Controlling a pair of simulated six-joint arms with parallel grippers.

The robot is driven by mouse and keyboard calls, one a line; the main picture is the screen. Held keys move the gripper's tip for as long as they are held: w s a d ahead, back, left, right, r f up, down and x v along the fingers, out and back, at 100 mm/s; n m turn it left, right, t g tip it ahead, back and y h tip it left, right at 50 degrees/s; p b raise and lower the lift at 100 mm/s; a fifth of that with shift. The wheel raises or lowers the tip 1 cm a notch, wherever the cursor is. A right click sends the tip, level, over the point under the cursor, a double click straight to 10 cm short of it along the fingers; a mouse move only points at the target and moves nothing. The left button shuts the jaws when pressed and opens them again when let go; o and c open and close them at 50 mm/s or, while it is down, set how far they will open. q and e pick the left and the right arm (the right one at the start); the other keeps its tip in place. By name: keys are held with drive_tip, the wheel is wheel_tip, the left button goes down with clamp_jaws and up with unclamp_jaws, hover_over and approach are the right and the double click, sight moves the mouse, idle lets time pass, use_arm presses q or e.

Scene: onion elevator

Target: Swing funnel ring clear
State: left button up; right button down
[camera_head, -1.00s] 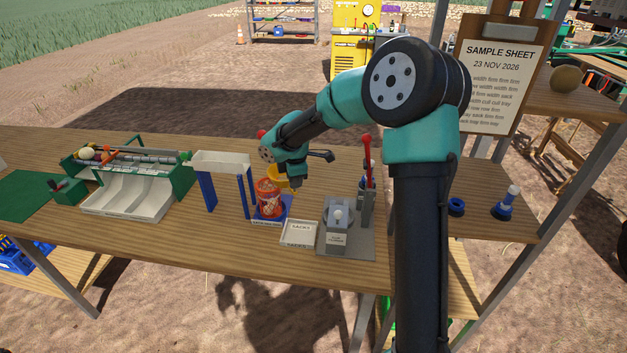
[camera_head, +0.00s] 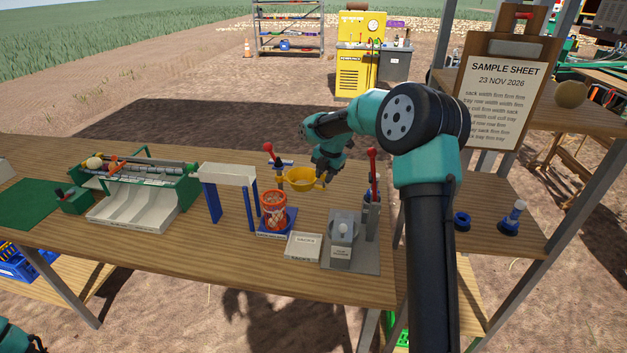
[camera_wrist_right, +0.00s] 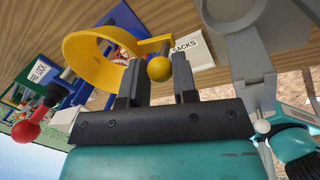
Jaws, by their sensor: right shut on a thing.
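The yellow funnel ring (camera_head: 300,181) is on a swing arm and stands to the right of and behind the orange mesh sack (camera_head: 273,212), apart from the sack's mouth in the head view. My right gripper (camera_head: 323,179) is at the ring's right side. In the right wrist view the ring (camera_wrist_right: 92,58) is left of the fingers, and its yellow ball knob (camera_wrist_right: 160,69) sits between them. My right gripper (camera_wrist_right: 157,88) is shut on this knob. A bit of my left arm shows at the lower left; its gripper is out of view.
A red-knobbed lever (camera_head: 268,148) stands just left of the ring. A white chute on blue legs (camera_head: 228,174) is left of the sack. The SACKS tray (camera_head: 303,247) and a grey device with a red lever (camera_head: 341,238) are in front and right.

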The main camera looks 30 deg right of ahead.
drive_tip(key=shift+w+d+n, duration=0.8)
drive_tip(key=shift+d+n, duration=0.1)
drive_tip(key=shift+d, duration=0.1)
drive_tip(key=c, duration=0.9)
unclamp_jaws()
drive_tip(key=shift+r, duration=0.15)
drive_tip(key=s+r, duration=0.1)
drive_tip(key=r, duration=0.4)
drive_tip(key=d+r, duration=0.1)
drive_tip(key=r, duration=0.5)
drive_tip(key=s+d+r, duration=0.1)
drive_tip(key=r, duration=0.4)
drive_tip(key=shift+s+r, duration=0.35)
drive_tip(key=shift+r, duration=0.05)
drive_tip(key=shift+a, duration=0.1)
